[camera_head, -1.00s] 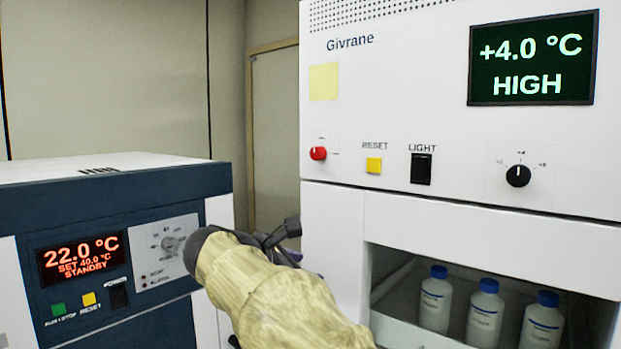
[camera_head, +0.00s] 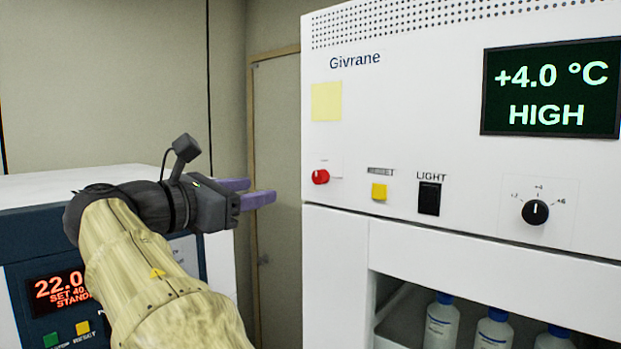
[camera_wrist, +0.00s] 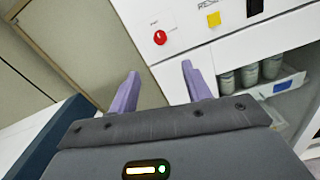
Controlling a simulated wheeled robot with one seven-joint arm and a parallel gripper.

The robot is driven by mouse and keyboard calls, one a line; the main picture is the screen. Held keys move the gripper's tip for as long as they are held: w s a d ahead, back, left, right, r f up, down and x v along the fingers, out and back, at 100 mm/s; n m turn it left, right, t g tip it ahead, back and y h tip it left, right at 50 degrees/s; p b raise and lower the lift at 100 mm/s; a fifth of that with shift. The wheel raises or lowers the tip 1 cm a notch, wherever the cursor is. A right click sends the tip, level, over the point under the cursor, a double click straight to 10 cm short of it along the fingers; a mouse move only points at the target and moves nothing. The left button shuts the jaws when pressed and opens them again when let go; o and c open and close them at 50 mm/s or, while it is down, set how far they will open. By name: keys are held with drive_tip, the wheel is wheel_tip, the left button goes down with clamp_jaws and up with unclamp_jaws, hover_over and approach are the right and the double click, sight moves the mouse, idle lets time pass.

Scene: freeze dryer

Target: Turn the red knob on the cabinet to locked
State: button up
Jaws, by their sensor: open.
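The red knob (camera_head: 320,177) sits at the left of the white Givrane cabinet's (camera_head: 334,240) front panel, with a white mark on its face; its small labels are too blurred to read. It also shows in the wrist view (camera_wrist: 160,38), ahead of the fingers. My gripper (camera_head: 262,192) is open and empty, with two purple fingers pointing right toward the cabinet. It is left of the knob and a little lower in the head view, apart from it. In the wrist view my gripper (camera_wrist: 160,75) shows a clear gap between its fingertips.
A yellow button (camera_head: 379,191), a black light switch (camera_head: 429,198) and a black dial (camera_head: 535,212) lie right of the knob. Bottles (camera_head: 441,322) stand in the open bay below. A blue and white unit (camera_head: 40,235) stands left, behind my arm.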

sight(316, 178)
drive_tip(key=p+x, duration=0.4)
drive_tip(key=x, duration=1)
drive_tip(key=shift+d+r+p, duration=0.15)
drive_tip(key=shift+p, duration=0.25)
drive_tip(key=shift+w+d, duration=0.35)
drive_tip(key=shift+w, duration=0.15)
drive_tip(key=c, duration=1)
